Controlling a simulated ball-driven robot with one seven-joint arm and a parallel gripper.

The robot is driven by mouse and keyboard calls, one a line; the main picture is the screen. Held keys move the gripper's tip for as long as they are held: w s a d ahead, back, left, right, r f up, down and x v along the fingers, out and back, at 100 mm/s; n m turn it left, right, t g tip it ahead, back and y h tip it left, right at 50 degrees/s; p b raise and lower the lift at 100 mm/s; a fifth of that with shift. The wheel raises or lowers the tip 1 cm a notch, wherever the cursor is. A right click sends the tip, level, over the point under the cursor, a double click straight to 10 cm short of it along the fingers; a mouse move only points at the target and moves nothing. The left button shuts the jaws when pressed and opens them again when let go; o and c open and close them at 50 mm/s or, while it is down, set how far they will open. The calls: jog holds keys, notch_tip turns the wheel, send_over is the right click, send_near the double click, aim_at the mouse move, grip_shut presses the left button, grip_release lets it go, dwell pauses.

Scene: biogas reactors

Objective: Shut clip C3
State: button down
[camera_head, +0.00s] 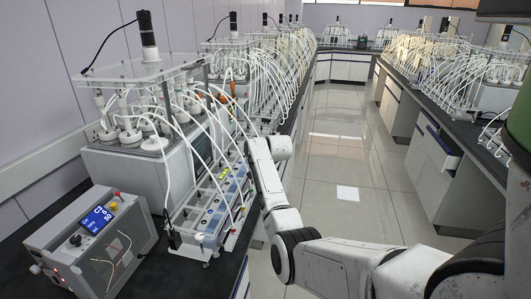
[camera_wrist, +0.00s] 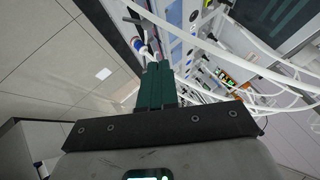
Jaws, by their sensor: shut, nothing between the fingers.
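The long grey bottle unit (camera_head: 208,208) with clips and white tubes stands along the bench edge in the head view. Its face also shows in the wrist view (camera_wrist: 176,22), tilted, with round blue-rimmed fittings. I cannot tell which clip is C3, as no label can be read. My gripper (camera_wrist: 158,68) has dark green fingers, shut together and empty. The fingertips are close to a white tube piece with a blue-rimmed fitting (camera_wrist: 137,44); I cannot tell whether they touch. In the head view my arm reaches to the right side of the unit, and the fingers cannot be made out.
White tubes (camera_wrist: 255,62) loop across the right of the wrist view, close to my gripper. A control box with a blue display (camera_head: 97,220) stands at front left. A reactor bath (camera_head: 130,170) stands behind the unit. The aisle floor (camera_head: 345,190) is clear.

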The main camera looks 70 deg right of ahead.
jog(key=w+r+b+v, duration=0.1)
jog(key=v, duration=1)
jog(key=shift+w+d+r, duration=0.2)
jog(key=shift+d+r, duration=0.05)
jog(key=shift+d, duration=0.15)
